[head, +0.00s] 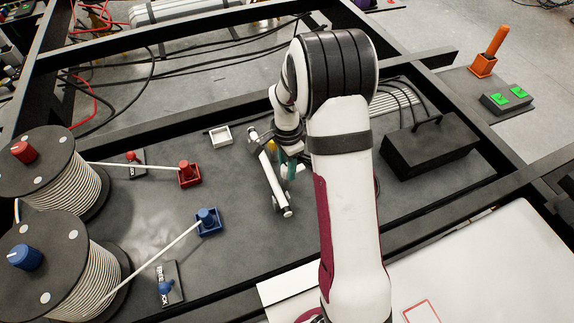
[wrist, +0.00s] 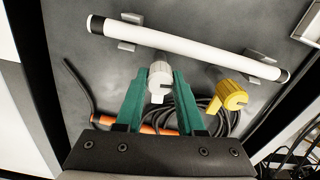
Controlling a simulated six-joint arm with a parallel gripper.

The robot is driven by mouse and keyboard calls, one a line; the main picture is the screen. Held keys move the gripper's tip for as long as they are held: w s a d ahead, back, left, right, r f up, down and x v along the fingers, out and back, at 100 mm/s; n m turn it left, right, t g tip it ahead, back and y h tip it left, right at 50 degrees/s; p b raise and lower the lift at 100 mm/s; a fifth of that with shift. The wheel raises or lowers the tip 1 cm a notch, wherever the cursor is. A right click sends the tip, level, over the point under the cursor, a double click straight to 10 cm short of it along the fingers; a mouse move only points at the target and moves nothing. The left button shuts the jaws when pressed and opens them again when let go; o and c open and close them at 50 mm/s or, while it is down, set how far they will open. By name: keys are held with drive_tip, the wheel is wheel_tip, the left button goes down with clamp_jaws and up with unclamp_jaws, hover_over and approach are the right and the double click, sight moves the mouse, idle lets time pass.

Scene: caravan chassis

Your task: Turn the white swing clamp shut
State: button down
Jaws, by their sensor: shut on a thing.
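The white swing clamp (wrist: 160,78) is between the green fingertips of my gripper (wrist: 160,84) in the wrist view. The gripper is shut on its knob, which has a slot in its lower part. A white tube (wrist: 190,46) with black ends lies just beyond the clamp, across two grey supports. I cannot tell whether the clamp's arm lies over the tube. In the head view the tube (head: 273,183) lies left of my gripper (head: 288,168), low over the dark deck; my arm largely hides the clamp there.
A yellow clamp (wrist: 232,94) stands to the right of the white one in the wrist view. A black cable coil (wrist: 232,122) and an orange-handled tool (wrist: 152,129) lie close below. A black box (head: 428,145) stands right of my arm; a small white tray (head: 220,136) sits left.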

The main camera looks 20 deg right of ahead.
drive_tip(key=shift+m, duration=0.8)
drive_tip(key=c, duration=0.5)
unclamp_jaws()
drive_tip(key=shift+r, duration=0.15)
wheel_tip(320, 180, up, 16)
drive_tip(key=shift+f, duration=0.25)
